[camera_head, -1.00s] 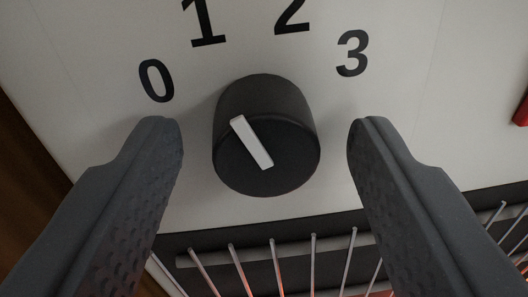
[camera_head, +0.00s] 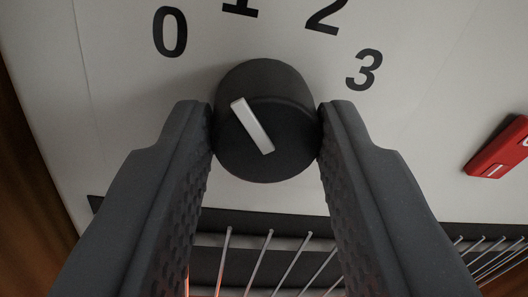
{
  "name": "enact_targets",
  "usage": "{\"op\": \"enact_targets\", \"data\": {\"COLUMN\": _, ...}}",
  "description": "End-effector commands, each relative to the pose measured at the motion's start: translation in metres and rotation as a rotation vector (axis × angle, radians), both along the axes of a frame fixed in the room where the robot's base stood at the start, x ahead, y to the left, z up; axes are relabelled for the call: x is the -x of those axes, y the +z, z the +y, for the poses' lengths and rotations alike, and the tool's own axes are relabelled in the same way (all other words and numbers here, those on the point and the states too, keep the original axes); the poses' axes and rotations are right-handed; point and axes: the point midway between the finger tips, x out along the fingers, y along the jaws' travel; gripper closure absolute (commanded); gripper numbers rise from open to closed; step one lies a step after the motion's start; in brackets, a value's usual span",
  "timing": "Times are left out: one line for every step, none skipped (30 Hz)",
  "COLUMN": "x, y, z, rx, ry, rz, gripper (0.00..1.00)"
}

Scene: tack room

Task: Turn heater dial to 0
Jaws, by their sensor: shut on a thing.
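The heater dial (camera_head: 283,135) is a round black knob on the heater's pale front panel (camera_head: 120,100). The printed 0 (camera_head: 170,32) is at the upper left; the 1, cut by the top edge, the 2 (camera_head: 327,16) and the 3 (camera_head: 364,69) run to the right. My gripper (camera_head: 266,122) is shut on the dial, one finger against its left side and the other against its right side.
A red switch (camera_head: 498,150) is on the panel at the right. Below the panel are a dark edge and thin metal grille bars (camera_head: 290,262) with a reddish glow behind. Brown wood shows at the left edge.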

Motion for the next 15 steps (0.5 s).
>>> {"op": "enact_targets", "data": {"x": -0.0002, "y": 0.0, "z": 0.0004, "rx": 0.034, "ry": 0.0, "rz": -0.012, "gripper": 0.92}}
{"op": "enact_targets", "data": {"x": -0.0001, "y": 0.0, "z": 0.0003, "rx": 0.058, "ry": 0.0, "rz": -0.018, "gripper": 0.92}}
{"op": "enact_targets", "data": {"x": -0.0001, "y": 0.0, "z": 0.0003, "rx": 0.087, "ry": 0.0, "rz": -0.026, "gripper": 0.92}}
{"op": "enact_targets", "data": {"x": -0.0002, "y": 0.0, "z": 0.0004, "rx": 0.109, "ry": 0.0, "rz": -0.033, "gripper": 0.92}}
{"op": "enact_targets", "data": {"x": -0.0002, "y": 0.0001, "z": 0.0004, "rx": 0.131, "ry": 0.0, "rz": -0.04, "gripper": 0.92}}
{"op": "enact_targets", "data": {"x": -0.0002, "y": 0.0001, "z": 0.0005, "rx": 0.158, "ry": 0.0, "rz": -0.048, "gripper": 0.92}}
{"op": "enact_targets", "data": {"x": -0.0003, "y": 0.0002, "z": 0.0005, "rx": 0.178, "ry": 0.001, "rz": -0.054, "gripper": 0.92}}
{"op": "enact_targets", "data": {"x": -0.0002, "y": 0.0002, "z": 0.0005, "rx": 0.196, "ry": 0.0, "rz": -0.059, "gripper": 0.92}}
{"op": "enact_targets", "data": {"x": -0.0003, "y": 0.0002, "z": 0.0004, "rx": 0.22, "ry": 0.0, "rz": -0.066, "gripper": 0.92}}
{"op": "enact_targets", "data": {"x": -0.0003, "y": 0.0003, "z": 0.0005, "rx": 0.237, "ry": 0.0, "rz": -0.071, "gripper": 0.92}}
{"op": "enact_targets", "data": {"x": -0.0003, "y": 0.0004, "z": 0.0005, "rx": 0.253, "ry": 0.0, "rz": -0.075, "gripper": 0.92}}
{"op": "enact_targets", "data": {"x": -0.0003, "y": 0.0005, "z": 0.0004, "rx": 0.272, "ry": 0.0, "rz": -0.082, "gripper": 0.92}}
{"op": "enact_targets", "data": {"x": -0.0003, "y": 0.0005, "z": 0.0005, "rx": 0.284, "ry": 0.0, "rz": -0.085, "gripper": 0.92}}
{"op": "enact_targets", "data": {"x": -0.0003, "y": 0.0005, "z": 0.0006, "rx": 0.297, "ry": 0.0, "rz": -0.089, "gripper": 0.92}}
{"op": "enact_targets", "data": {"x": -0.0002, "y": 0.0005, "z": 0.0007, "rx": 0.311, "ry": 0.0, "rz": -0.093, "gripper": 0.92}}
